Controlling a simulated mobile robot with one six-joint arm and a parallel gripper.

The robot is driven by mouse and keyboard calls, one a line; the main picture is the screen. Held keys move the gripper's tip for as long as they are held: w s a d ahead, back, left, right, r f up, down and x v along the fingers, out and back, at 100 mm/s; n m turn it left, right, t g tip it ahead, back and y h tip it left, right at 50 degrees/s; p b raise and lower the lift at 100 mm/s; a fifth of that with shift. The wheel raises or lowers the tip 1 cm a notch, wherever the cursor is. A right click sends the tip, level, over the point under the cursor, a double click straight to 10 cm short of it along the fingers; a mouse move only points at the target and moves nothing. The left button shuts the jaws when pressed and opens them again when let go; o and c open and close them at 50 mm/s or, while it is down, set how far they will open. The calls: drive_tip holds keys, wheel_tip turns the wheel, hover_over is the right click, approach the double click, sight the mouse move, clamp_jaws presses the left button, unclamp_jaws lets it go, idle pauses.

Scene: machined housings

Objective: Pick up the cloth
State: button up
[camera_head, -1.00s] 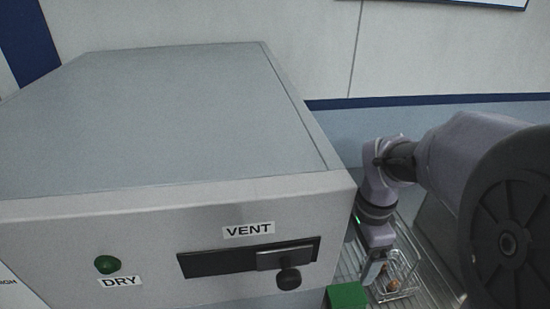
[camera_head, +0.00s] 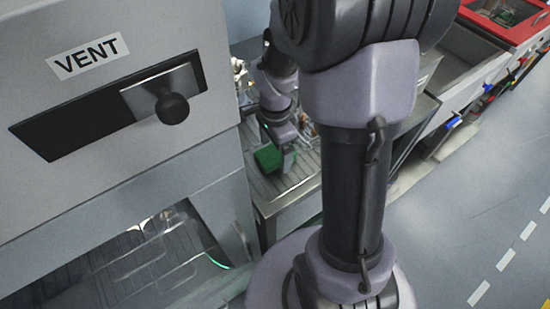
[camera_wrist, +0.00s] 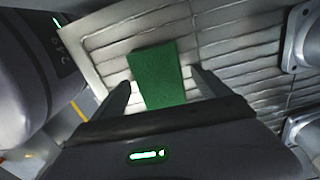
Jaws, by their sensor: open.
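The cloth is a green, flat-sided block-like piece (camera_wrist: 157,75) lying on a ribbed metal drainboard. In the wrist view it shows between the two fingers of my gripper (camera_wrist: 161,82), which are apart with nothing held. In the head view the green cloth (camera_head: 267,158) lies near the drainboard's front edge, and my gripper (camera_head: 287,160) is just right of it, low over the board. I cannot tell the exact height of the fingertips above it.
A grey cabinet labelled VENT with a black knob (camera_head: 172,108) stands at the left, close beside the drainboard (camera_head: 296,193). A red-rimmed station (camera_head: 505,18) is at the far right. The floor (camera_head: 455,220) at the right is clear.

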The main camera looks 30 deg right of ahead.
sight(275, 153)
drive_tip(key=shift+r, duration=0.1)
drive_tip(key=shift+c, duration=0.2)
drive_tip(key=c, duration=1.4)
wheel_tip(275, 153, up, 10)
drive_tip(key=p, duration=0.4)
